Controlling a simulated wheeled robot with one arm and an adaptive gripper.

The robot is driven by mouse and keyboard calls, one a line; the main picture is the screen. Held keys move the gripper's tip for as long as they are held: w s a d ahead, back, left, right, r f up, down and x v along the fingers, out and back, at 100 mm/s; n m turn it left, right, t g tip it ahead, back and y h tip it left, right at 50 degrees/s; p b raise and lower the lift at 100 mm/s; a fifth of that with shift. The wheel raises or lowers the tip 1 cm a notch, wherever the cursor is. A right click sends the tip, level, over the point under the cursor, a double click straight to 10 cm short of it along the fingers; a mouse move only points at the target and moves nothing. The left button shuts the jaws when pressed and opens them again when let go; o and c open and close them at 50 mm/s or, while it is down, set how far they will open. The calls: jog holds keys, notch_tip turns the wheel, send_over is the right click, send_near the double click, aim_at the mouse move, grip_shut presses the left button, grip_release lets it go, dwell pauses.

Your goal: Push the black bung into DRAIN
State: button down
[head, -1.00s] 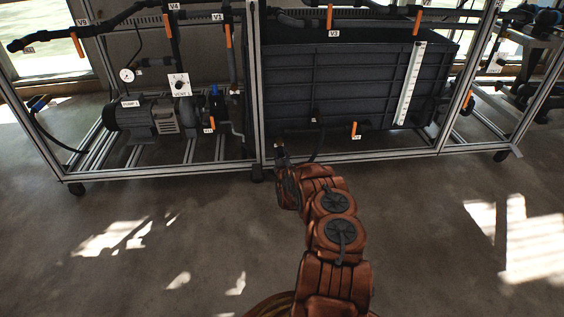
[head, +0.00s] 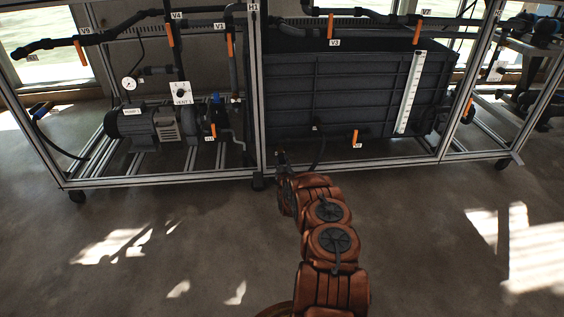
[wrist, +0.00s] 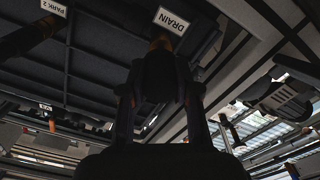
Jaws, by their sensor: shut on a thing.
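My gripper (wrist: 160,98) is shut on the black bung (wrist: 158,80), which shows as a dark shape between the two fingers in the wrist view. A white DRAIN label (wrist: 172,20) sits on the dark surface just beyond the bung. A small orange-brown part (wrist: 160,43) shows past the bung's far end, below the label. The drain opening is hidden behind the bung, so I cannot tell whether they touch. In the head view my gripper (head: 281,158) is small and dark, at the lower front left of the black tank (head: 350,95).
A PARK 2 label (wrist: 50,8) is at the upper left in the wrist view. The metal frame's lower rail (head: 350,166) runs close by my gripper. A black hose (head: 321,152) hangs to its right, and a pump (head: 145,126) stands left. The floor in front is clear.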

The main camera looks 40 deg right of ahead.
aim_at(281, 157)
jog(key=shift+b+x, duration=0.35)
jog(key=shift+x, duration=0.45)
jog(key=shift+w+d, duration=0.35)
jog(key=shift+w, duration=0.25)
jog(key=c, duration=0.7)
grip_release()
jog(key=shift+c, duration=0.2)
jog(key=shift+s+a, duration=0.1)
jog(key=shift+s, duration=0.05)
jog(key=shift+s+a+r, duration=0.15)
jog(key=shift+s+a, duration=0.05)
jog(key=shift+p+v, duration=1.1)
jog(key=shift+v, duration=0.1)
jog(key=shift+p+v, duration=0.95)
jog(key=shift+v, duration=0.85)
jog(key=shift+s, duration=0.1)
